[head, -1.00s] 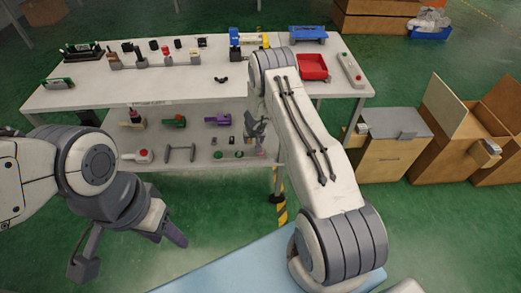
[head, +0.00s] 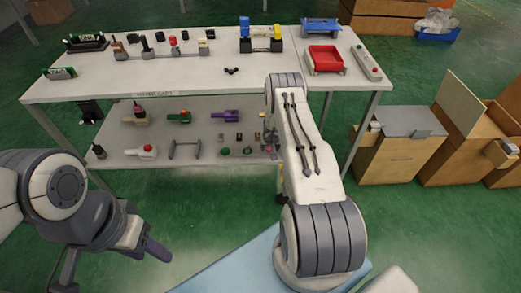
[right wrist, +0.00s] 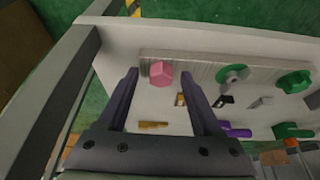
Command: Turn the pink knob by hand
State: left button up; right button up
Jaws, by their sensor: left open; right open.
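The pink knob (right wrist: 161,73) shows in the right wrist view, at the left end of a pale strip on the lower shelf. My right gripper (right wrist: 159,79) is open, and its two dark fingers frame the knob with a finger on either side in the picture. I cannot tell whether the fingertips reach its depth, but no contact shows. In the head view the knob (head: 268,149) is a tiny pink spot beside my right arm, which mostly hides that gripper. My left gripper (head: 112,259) is open and empty, low at the left, away from the table.
A green round knob (right wrist: 233,75) and another green knob (right wrist: 294,81) sit along the strip. A small brass piece (right wrist: 153,124) and a purple handle (right wrist: 236,131) are nearby. A grey table leg (right wrist: 70,75) stands left of the shelf. A red tray (head: 326,59) is on the tabletop.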

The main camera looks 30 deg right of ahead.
jog(key=shift+c, duration=0.7)
grip_shut()
jog(key=shift+a+m, duration=0.1)
jog(key=shift+m, duration=0.3)
